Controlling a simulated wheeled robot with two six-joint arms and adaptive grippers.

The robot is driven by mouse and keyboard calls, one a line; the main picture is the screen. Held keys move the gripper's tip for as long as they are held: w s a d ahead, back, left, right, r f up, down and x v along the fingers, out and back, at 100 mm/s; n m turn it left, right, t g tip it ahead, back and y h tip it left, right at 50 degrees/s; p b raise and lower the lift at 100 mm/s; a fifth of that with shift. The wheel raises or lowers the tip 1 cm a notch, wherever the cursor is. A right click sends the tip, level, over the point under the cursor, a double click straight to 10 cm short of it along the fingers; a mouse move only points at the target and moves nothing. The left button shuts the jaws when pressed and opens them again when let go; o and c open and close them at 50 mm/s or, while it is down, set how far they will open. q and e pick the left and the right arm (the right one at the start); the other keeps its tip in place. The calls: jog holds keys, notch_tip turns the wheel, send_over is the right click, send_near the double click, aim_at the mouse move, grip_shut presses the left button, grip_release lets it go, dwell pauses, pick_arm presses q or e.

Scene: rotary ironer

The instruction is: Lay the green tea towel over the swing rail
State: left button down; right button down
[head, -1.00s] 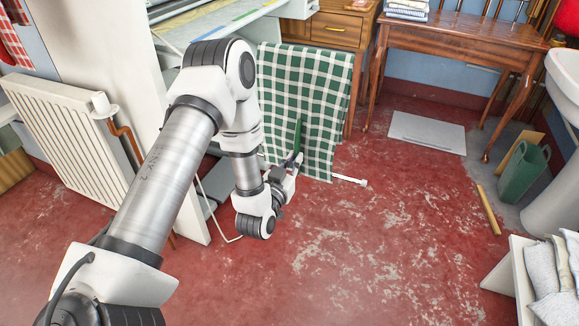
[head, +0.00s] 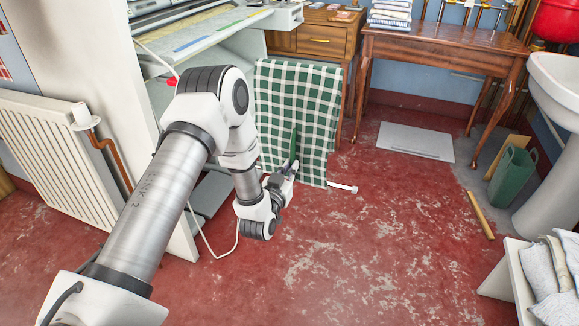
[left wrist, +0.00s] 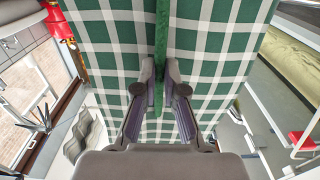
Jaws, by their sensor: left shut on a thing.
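The green and white checked tea towel (head: 305,105) is spread in front of the ironer's right end in the head view. My left gripper (head: 288,170) is shut on a fold of it near its lower part. In the left wrist view the two fingertips (left wrist: 161,88) pinch a green fold, and the towel (left wrist: 215,55) fills the upper middle. A white rod with an end cap (head: 342,187), perhaps the swing rail, sticks out at the towel's lower right; the rest is hidden. I cannot tell whether the towel rests on it. My right gripper is out of view.
The ironer's table (head: 205,38) stands behind my left arm. A white radiator (head: 50,150) is at left. A wooden table (head: 440,48), grey floor mat (head: 415,142), green bin (head: 512,175) and pedestal basin (head: 555,85) stand at right. The red floor (head: 390,235) in front is mostly clear.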

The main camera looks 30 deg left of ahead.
pick_arm(q)
notch_tip(320, 180, down, 33)
jog(key=b, duration=2.2)
jog(key=shift+f+b, duration=0.35)
jog(key=shift+f, duration=0.05)
jog(key=c, duration=1.2)
grip_release()
